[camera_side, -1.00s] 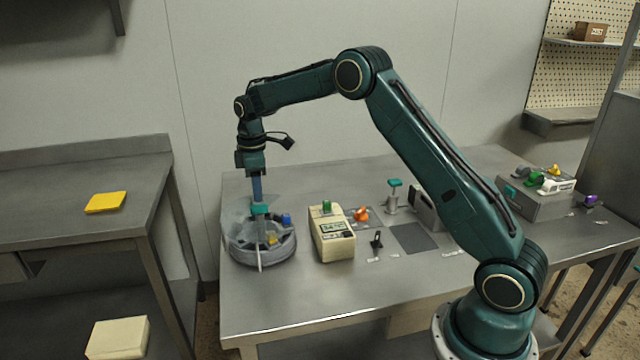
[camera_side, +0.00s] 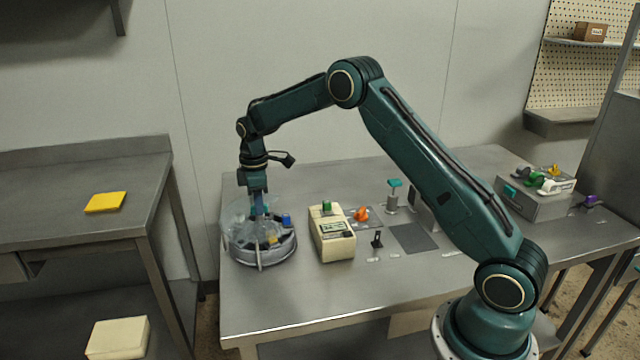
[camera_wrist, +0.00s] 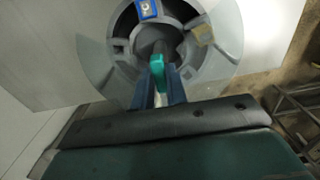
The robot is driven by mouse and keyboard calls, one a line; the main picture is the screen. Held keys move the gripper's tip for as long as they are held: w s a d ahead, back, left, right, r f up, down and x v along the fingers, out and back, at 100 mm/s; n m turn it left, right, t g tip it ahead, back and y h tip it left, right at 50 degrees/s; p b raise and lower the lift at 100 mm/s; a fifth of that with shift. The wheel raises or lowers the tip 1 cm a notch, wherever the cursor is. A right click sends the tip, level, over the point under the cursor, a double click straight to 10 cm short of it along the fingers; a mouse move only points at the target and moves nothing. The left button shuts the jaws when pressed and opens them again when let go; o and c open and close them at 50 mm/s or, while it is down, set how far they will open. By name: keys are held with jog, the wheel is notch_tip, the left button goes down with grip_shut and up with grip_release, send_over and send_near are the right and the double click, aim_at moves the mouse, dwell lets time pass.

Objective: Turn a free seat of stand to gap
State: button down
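The stand (camera_side: 262,255) is a round grey turntable with walled seats at the left end of the table, with a clear guard (camera_side: 236,212) around part of it. It also shows in the wrist view (camera_wrist: 112,50). A blue block (camera_side: 287,221) sits in one seat, and a yellowish piece (camera_side: 272,240) is at another. Some grey seats look empty. My gripper (camera_side: 262,212) points down over the stand's middle. In the wrist view, its blue fingers (camera_wrist: 159,85) stand either side of a teal handle (camera_wrist: 158,70). Whether they press on it cannot be told. I cannot pick out the guard's gap.
A cream device (camera_side: 332,240) with a green knob stands right of the stand. An orange piece (camera_side: 362,214), a small black stand (camera_side: 377,240), a teal-topped post (camera_side: 394,195) and a dark mat (camera_side: 412,238) lie further right. The table's front left is clear.

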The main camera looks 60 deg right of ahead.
jog(key=shift+m, duration=0.8)
jog(key=shift+m, duration=2.8)
jog(key=shift+r+m, duration=0.1)
jog(key=shift+m, duration=3.5)
jog(key=c, duration=1.4)
grip_release()
